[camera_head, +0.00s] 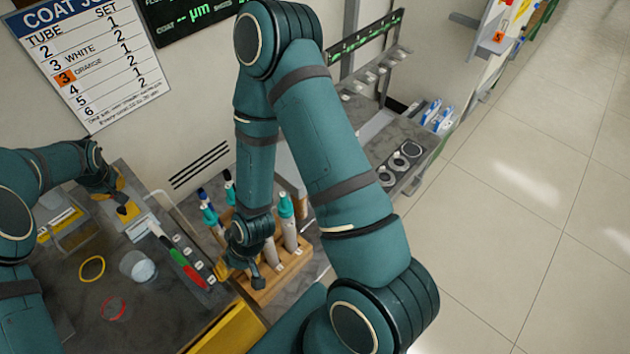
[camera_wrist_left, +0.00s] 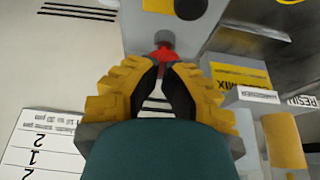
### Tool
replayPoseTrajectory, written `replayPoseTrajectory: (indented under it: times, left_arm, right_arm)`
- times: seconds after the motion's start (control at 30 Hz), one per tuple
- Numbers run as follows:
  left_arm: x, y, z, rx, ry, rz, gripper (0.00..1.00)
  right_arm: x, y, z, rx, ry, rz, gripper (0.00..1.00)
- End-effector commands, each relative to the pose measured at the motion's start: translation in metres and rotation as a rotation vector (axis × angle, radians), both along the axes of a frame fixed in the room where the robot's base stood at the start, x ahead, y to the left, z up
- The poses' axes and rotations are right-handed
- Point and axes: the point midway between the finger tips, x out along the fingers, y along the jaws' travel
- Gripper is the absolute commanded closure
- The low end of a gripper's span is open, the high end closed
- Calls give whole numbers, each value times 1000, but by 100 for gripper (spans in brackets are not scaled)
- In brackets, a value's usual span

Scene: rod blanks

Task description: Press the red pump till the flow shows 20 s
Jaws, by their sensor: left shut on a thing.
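The red pump (camera_wrist_left: 163,56) shows in the left wrist view as a small red part below a grey round knob, right at my left fingertips. My left gripper (camera_wrist_left: 163,70) has its yellow fingers drawn together on it. In the head view my left gripper (camera_head: 127,210) is at the left, pointing down over the grey bench, and I cannot make out the pump there. My right gripper (camera_head: 240,275) is low beside the wooden rod rack (camera_head: 278,283); its finger gap is unclear. A dark display (camera_head: 195,14) shows "-- µm"; I can read no flow time.
A clear cup (camera_head: 137,267), a yellow ring (camera_head: 92,268) and a red ring (camera_head: 113,308) lie on the bench. A red and green strip (camera_head: 178,257) lies near the rack. The coat job chart (camera_head: 88,58) hangs on the wall. Open floor is at right.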

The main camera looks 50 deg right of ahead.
Motion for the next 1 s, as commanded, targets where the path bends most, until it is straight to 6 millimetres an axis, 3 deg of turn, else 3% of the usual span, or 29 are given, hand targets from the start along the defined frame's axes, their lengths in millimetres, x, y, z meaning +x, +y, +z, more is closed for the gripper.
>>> replayPoseTrajectory:
  times: [0.17,0.47,1.0]
  left_arm:
    - [-1,0,-9,0,2,-1,100]
    - [-1,0,-7,0,2,-1,100]
    - [0,1,21,1,1,-1,100]
  right_arm:
    - [-3,3,-8,3,6,10,53]
    - [-3,4,-6,6,7,14,53]
    - [-4,5,4,7,8,17,53]
